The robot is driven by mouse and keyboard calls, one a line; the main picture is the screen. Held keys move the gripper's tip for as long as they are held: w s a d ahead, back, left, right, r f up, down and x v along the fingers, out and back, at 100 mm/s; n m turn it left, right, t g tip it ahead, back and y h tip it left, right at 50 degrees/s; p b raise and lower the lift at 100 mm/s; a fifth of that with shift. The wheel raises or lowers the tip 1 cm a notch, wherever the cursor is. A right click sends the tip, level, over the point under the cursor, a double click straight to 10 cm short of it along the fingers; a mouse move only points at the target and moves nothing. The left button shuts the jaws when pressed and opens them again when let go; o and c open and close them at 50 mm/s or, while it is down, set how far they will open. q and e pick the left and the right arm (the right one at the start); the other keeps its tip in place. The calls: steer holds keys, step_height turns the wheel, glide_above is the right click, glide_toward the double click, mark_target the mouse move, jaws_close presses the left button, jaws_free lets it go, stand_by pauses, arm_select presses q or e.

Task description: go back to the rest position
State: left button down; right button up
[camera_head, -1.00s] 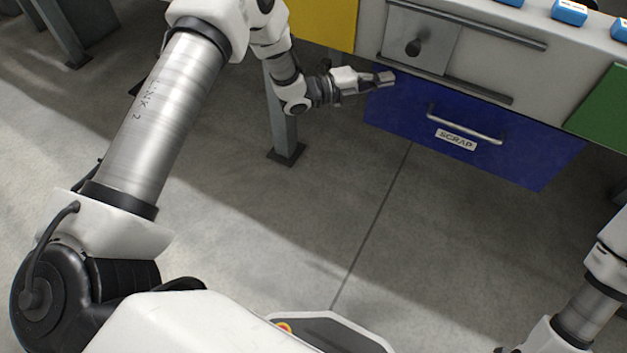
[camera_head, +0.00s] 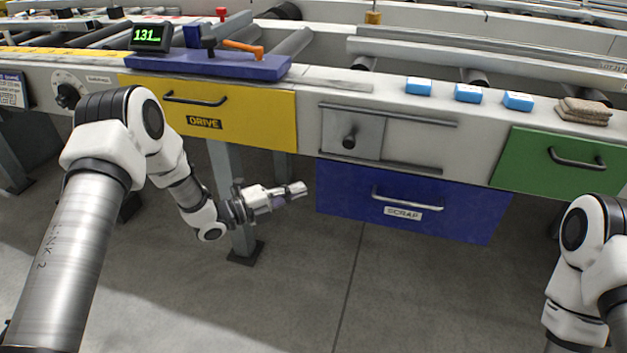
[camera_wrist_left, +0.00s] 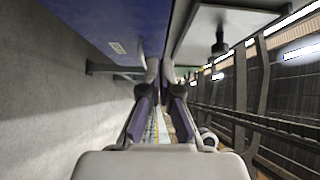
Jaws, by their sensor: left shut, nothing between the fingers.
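My left gripper (camera_head: 296,189) is shut and empty in the head view. It is in front of the table, below the yellow DRIVE drawer (camera_head: 222,114) and just left of the blue SCRAP drawer (camera_head: 412,207). In the left wrist view the fingers of my left gripper (camera_wrist_left: 160,72) are together with nothing between them. The blue drawer's face (camera_wrist_left: 115,18) shows at the upper left there. My right arm shows at the lower right of the head view, but its gripper is out of the picture.
The runout table has a sliding panel with a dark knob (camera_head: 349,137), a green drawer (camera_head: 556,164), several blue blocks (camera_head: 467,94) and a brown stack (camera_head: 583,111). A display (camera_head: 151,38) stands at the upper left. The floor (camera_head: 300,300) in front is clear.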

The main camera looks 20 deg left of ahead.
arm_select(q)
steer(key=s+d+f+n+g+y, duration=0.2)
steer(key=s+d+f+n+y, duration=0.15)
steer(key=s+f, duration=0.45)
steer(key=s+d+f+n+g+y, duration=0.2)
steer(key=s+f+n, duration=0.3)
steer(key=s+f, duration=0.3)
steer(key=s+a+f+n+g+y, duration=0.2)
steer(key=s+a+n+g, duration=0.1)
steer(key=s+n, duration=0.4)
steer(key=s+a+f+n+g+y, duration=0.3)
steer(key=s+n, duration=0.2)
steer(key=s, duration=0.4)
steer(key=s+a+f+n+g+y, duration=0.2)
steer(key=s+a+n+g, duration=0.1)
steer(key=s+n, duration=0.45)
step_height(320, 180, up, 28)
steer(key=p, duration=2.8)
steer(key=shift+w+m, duration=0.2)
steer(key=shift+m, duration=0.1)
steer(key=shift+d, duration=0.1)
